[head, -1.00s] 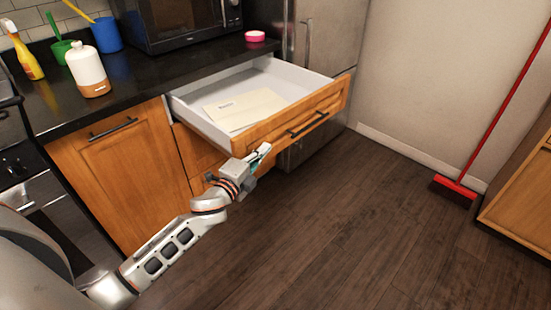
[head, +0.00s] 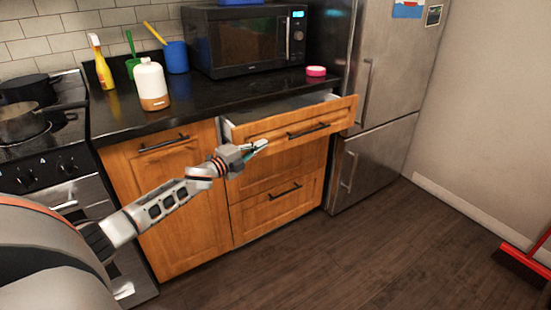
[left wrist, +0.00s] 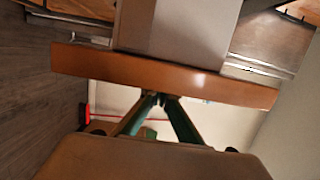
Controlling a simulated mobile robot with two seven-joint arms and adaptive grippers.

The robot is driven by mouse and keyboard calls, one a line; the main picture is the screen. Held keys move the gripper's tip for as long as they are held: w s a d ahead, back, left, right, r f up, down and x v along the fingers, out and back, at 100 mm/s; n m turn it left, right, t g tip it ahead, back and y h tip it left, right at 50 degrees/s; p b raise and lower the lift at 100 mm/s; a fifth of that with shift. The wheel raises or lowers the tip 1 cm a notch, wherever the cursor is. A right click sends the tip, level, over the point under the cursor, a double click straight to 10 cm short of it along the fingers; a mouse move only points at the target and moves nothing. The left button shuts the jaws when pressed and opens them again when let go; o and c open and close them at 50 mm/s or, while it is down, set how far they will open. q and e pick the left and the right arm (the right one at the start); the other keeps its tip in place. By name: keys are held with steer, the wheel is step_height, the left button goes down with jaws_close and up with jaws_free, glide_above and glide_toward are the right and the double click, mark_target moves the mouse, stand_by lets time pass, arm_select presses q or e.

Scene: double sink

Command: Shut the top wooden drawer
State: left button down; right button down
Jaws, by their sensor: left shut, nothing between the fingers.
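The top wooden drawer (head: 285,124) stands partly open, its orange front jutting out from the cabinet under the counter. Its dark bar handle (head: 308,131) is on the front. A sliver of the grey drawer interior shows behind the front's top edge. My left gripper (head: 260,146) is shut and empty, at the lower left part of the drawer front, left of the handle. In the left wrist view the shut teal fingers (left wrist: 160,103) meet near the drawer front's edge (left wrist: 165,75). I cannot tell whether they touch it. My right gripper is not in view.
A lower drawer (head: 280,200) and a cabinet door (head: 165,205) are shut. The steel fridge (head: 385,110) stands close at the right. A pink round container (head: 315,71), a microwave (head: 250,40) and a white bottle (head: 151,85) sit on the counter. The floor in front is clear.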

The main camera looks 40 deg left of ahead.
arm_select(q)
steer(key=a, duration=0.1)
steer(key=w+a+b, duration=0.1)
steer(key=a, duration=0.1)
steer(key=shift+w+a+f, duration=0.15)
steer(key=shift+a+f, duration=0.2)
steer(key=shift+w+a+r+b, duration=0.25)
steer(key=shift+a+r+b, duration=0.1)
steer(key=shift+a, duration=0.15)
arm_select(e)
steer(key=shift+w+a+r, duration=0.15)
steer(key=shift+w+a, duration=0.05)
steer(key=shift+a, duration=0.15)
